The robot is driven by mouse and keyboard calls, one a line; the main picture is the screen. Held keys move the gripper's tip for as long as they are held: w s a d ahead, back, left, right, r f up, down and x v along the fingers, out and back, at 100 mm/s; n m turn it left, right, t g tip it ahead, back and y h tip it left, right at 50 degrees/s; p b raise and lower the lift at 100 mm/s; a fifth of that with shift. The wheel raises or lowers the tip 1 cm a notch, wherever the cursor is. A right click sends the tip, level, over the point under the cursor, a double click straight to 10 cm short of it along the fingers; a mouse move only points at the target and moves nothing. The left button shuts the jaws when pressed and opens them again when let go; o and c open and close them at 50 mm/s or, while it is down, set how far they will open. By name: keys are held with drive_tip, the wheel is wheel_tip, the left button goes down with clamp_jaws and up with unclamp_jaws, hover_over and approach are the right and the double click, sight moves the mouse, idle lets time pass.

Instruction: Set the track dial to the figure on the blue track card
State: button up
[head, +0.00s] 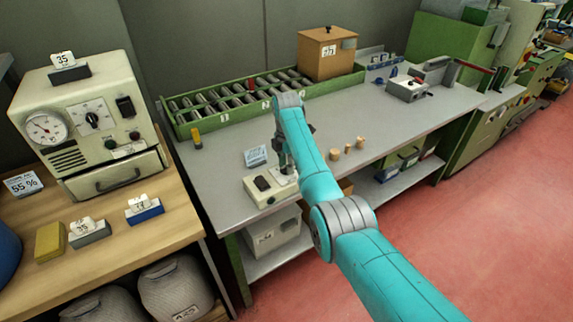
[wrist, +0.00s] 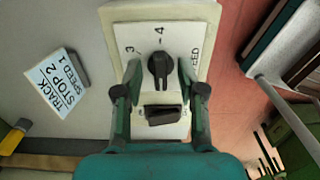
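Lettering on the plate's right side is partly hidden. My gripper (wrist: 160,76) is open, one finger either side of the knob, with small gaps visible. In the head view my gripper (head: 285,163) is over the control box (head: 268,190).
A black rocker switch (wrist: 162,113) sits on the same box close to the dial, between my fingers. Several corks (head: 347,148) stand right of my arm. A green roller tray (head: 220,117) runs along the back. A side bench (head: 120,245) holds a dial machine (head: 85,125).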

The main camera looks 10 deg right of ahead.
wheel_tip(320, 180, up, 12)
idle(0.6)
